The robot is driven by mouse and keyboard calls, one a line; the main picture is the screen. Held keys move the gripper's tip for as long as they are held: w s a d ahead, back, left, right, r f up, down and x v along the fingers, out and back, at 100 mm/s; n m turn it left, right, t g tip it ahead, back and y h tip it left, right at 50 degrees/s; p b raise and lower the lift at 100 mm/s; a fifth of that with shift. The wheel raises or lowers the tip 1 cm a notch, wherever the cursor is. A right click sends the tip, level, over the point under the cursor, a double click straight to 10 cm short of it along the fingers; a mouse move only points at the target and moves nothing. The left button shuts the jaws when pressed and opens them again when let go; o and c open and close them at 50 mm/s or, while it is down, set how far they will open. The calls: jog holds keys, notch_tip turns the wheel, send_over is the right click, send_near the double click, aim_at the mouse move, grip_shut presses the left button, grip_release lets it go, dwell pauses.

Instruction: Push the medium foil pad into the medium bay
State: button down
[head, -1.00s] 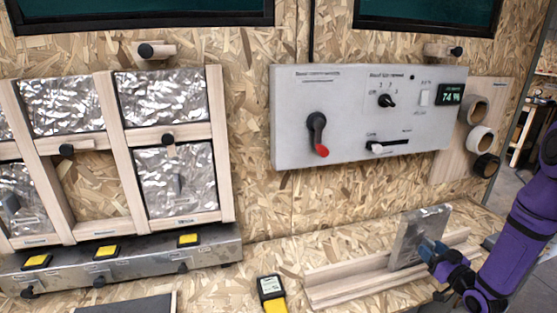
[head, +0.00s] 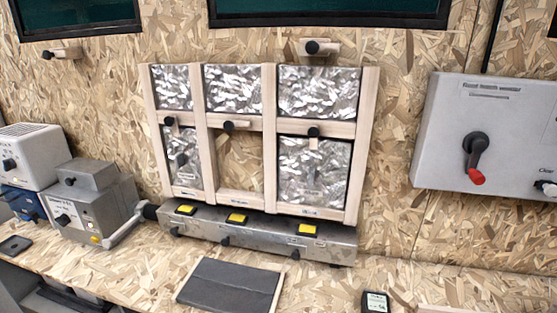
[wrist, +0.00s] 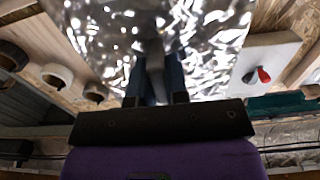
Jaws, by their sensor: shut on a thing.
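In the wrist view, my gripper (wrist: 155,75) is shut on a grey grip on the back of a foil pad (wrist: 212,45). The pad's crinkled silver face fills the top middle, and its top edge is cut off. In the head view, a wooden frame (head: 368,130) on the wall holds several foil pads. Its lower middle bay (head: 240,158) is empty, with bare chipboard showing, between a narrow pad (head: 183,150) on the left and a wider pad (head: 314,165) on the right. My gripper and the held pad are outside the head view.
A dark turn knob (head: 229,126) sits above the empty bay. A metal ledge (head: 270,237) with yellow-topped buttons runs below the frame. A dark mat (head: 230,285) lies on the bench. A grey control box (head: 450,130) is at right, and machines (head: 90,205) stand at left.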

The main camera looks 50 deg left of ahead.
jog(key=shift+r, duration=2)
jog(key=s+d+r, duration=0.3)
jog(key=s+d, duration=0.1)
jog(key=s, duration=0.1)
jog(key=shift+s, duration=0.35)
